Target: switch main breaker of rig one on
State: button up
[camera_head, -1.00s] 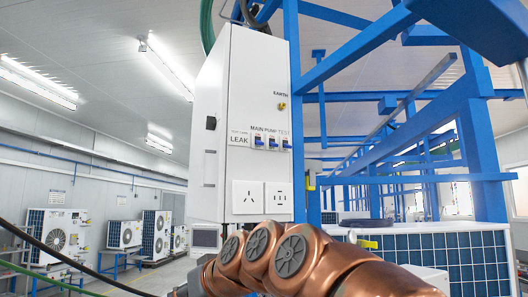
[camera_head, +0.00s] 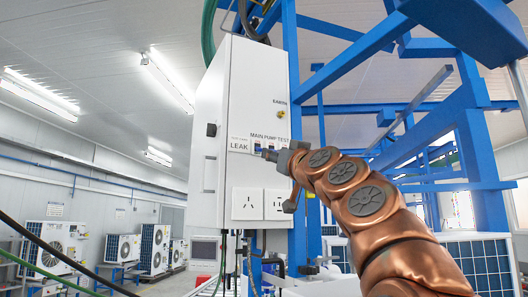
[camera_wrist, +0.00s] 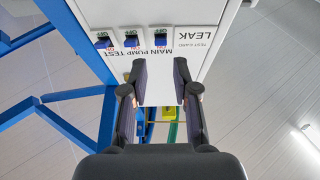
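The white control box (camera_head: 258,90) stands on the blue frame. Its row of breakers is labelled MAIN, PUMP and TEST. In the upside-down wrist view, the main breaker (camera_wrist: 162,38) is at the right end of the row, beside the LEAK label, with a blue toggle and an OFF marking. The pump breaker (camera_wrist: 132,38) and test breaker (camera_wrist: 104,41) are left of it. My gripper (camera_wrist: 160,66) is open and empty, its fingertips apart just short of the main breaker. In the head view my gripper (camera_head: 268,154) partly covers the breakers; contact cannot be told.
A socket (camera_head: 247,203) is below the breakers and a yellow EARTH terminal (camera_head: 281,114) above. Blue frame beams (camera_head: 294,60) run close along the box's right side. Cables hang below the box. White-and-blue units (camera_head: 154,249) stand far left.

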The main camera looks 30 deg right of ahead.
aim_at(261, 150)
jog(key=p+x, duration=0.3)
jog(key=x, duration=0.3)
jog(key=shift+w+r, duration=0.15)
jog(key=shift+w, duration=0.05)
jog(key=shift+w+p, duration=0.25)
jog(key=shift+p, duration=0.1)
grip_shut()
